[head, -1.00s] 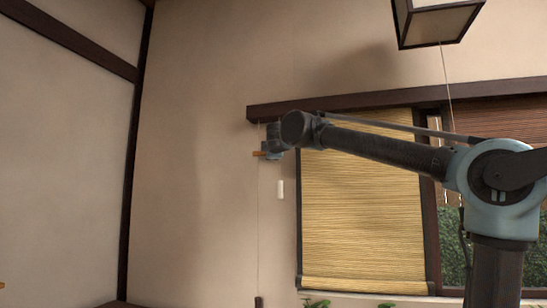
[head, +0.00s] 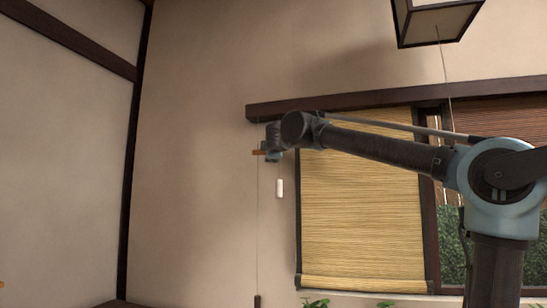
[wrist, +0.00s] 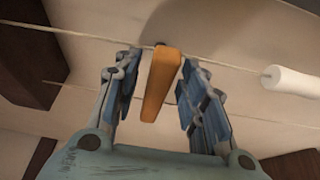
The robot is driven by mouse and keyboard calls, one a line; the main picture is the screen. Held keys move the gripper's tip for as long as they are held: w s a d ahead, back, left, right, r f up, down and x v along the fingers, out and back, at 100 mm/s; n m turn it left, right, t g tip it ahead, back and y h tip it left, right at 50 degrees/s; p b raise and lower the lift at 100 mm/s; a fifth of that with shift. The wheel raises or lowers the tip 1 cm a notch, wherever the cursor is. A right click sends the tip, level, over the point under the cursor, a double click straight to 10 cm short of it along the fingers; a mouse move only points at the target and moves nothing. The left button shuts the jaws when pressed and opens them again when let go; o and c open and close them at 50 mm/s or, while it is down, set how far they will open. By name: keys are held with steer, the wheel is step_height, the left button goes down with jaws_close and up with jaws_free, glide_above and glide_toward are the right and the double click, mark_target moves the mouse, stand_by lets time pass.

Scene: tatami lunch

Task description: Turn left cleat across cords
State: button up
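The orange cleat (head: 259,152) is on the wall at the left of the blind, with a thin cord (head: 258,215) hanging below it. In the wrist view the cleat (wrist: 161,84) is a long orange bar between my fingers, with the cord (wrist: 235,66) passing at its far end. My gripper (head: 271,152) is at the cleat. In the wrist view my gripper (wrist: 160,80) is open, with one blue-padded finger on each side of the cleat. A gap shows on the left side; contact on the right side cannot be told.
A white cord pull (head: 280,188) hangs right of the cleat; a white cylinder (wrist: 287,80) shows at the right in the wrist view. The bamboo blind (head: 362,215) and dark wooden rail (head: 350,98) are beside my arm. A lamp (head: 437,20) hangs above. The left wall is clear.

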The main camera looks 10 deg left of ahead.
steer(key=v, duration=1.1)
steer(key=shift+s, duration=0.35)
steer(key=shift+d, duration=0.15)
